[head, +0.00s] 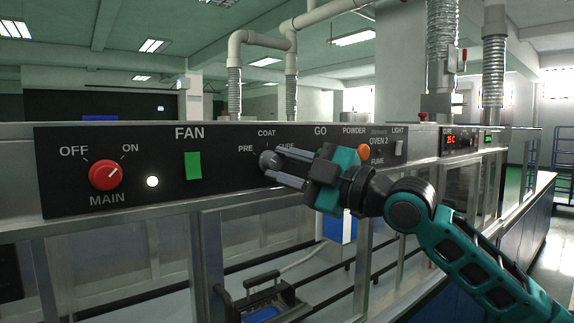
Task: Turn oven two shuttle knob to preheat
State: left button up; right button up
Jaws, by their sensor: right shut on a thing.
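The shuttle knob (268,160) is a dark grey round knob on the black control panel, under the labels PRE, COAT and CURE. My right gripper (274,165) reaches in from the right and is shut on this knob, with its fingers along the knob's sides. The fingers and the gripper body hide part of the knob and the panel to its right, so I cannot tell which label the knob points to. My left gripper is not in view.
The black panel (140,195) also carries a red MAIN knob (105,174) turned toward ON, a lit white lamp (152,182) and a green FAN switch (193,165). An orange button (364,152) sits close beside my right gripper. Glass-fronted cabinets stand below.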

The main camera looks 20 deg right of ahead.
jog(key=o, duration=1.1)
jog(key=shift+s, duration=0.1)
jog(key=b+v, duration=0.6)
jog(key=v, duration=0.6)
jog(key=shift+s+d+f, duration=0.1)
jog(key=shift+s+d, duration=0.1)
jog(key=shift+s, duration=0.1)
